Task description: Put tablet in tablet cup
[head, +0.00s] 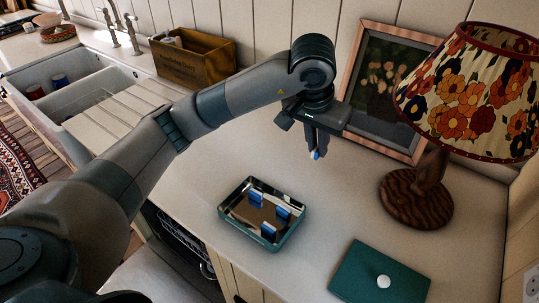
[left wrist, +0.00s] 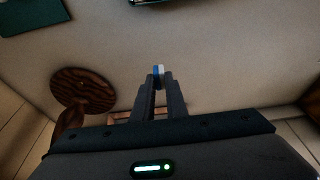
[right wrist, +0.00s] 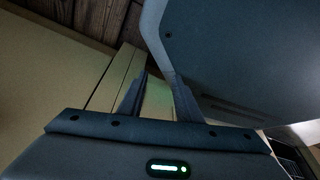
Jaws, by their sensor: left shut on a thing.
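My left gripper (head: 316,148) is shut on a small blue and white tablet (head: 315,155), held above the counter behind the tin. The tablet also shows between the fingertips in the left wrist view (left wrist: 158,70). An open teal tin (head: 243,240) stands on the counter, with three blue and white tablets (head: 283,210) visible inside. Its apparent lid (head: 352,277), teal with a white knob, lies to the right. My right gripper (right wrist: 160,82) shows only in its wrist view, with its fingers apart and nothing between them. I cannot make out a tablet cup.
A dark rack, apparently a dishwasher (head: 178,243), shows below the counter's front edge. A lamp (head: 417,200) and a leaning picture frame (head: 352,140) stand at the right and back. A wooden crate (head: 195,62) and a sink (head: 75,90) are at the left.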

